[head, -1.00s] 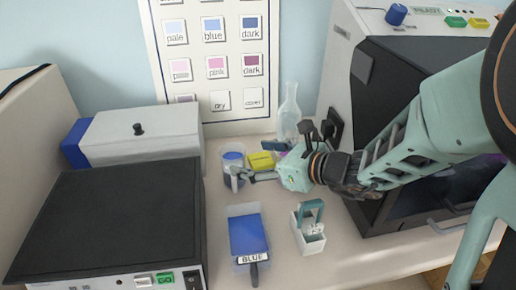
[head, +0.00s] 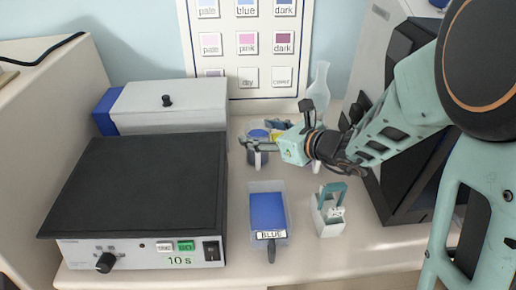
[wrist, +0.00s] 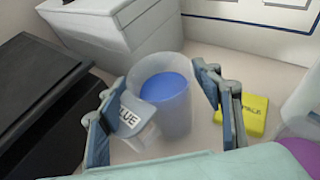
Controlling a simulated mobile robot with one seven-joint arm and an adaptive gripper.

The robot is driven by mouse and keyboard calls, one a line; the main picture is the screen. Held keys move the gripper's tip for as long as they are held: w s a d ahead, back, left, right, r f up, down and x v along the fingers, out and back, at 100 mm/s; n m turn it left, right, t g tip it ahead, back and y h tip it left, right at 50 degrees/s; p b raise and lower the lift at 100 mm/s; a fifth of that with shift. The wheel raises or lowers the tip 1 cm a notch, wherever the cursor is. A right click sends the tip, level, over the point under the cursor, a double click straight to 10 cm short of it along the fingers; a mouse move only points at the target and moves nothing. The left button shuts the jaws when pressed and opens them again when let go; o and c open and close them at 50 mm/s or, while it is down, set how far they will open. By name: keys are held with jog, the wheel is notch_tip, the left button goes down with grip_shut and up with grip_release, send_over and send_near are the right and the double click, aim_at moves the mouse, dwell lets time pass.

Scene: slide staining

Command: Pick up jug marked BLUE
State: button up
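The jug marked BLUE (wrist: 172,118) is a translucent cup of blue liquid with a white BLUE label at its left in the wrist view. In the head view, the jug (head: 258,134) stands on the bench behind the blue trough and is partly covered by my gripper. My gripper (head: 260,145) is open, with one finger on each side of the jug. In the wrist view, my gripper (wrist: 160,112) has its left finger beside the label and its right finger close to the jug's right wall. I cannot tell whether either finger touches.
A trough of blue liquid labelled BLUE (head: 268,212) and a white holder with a teal handle (head: 328,212) stand in front. A yellow block (wrist: 245,117) lies right of the jug. A clear bottle (head: 318,90) is behind. A black-topped device (head: 140,185) stands left.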

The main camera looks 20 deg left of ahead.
jog(key=shift+d, duration=0.1)
grip_shut()
jog(key=shift+r, duration=0.1)
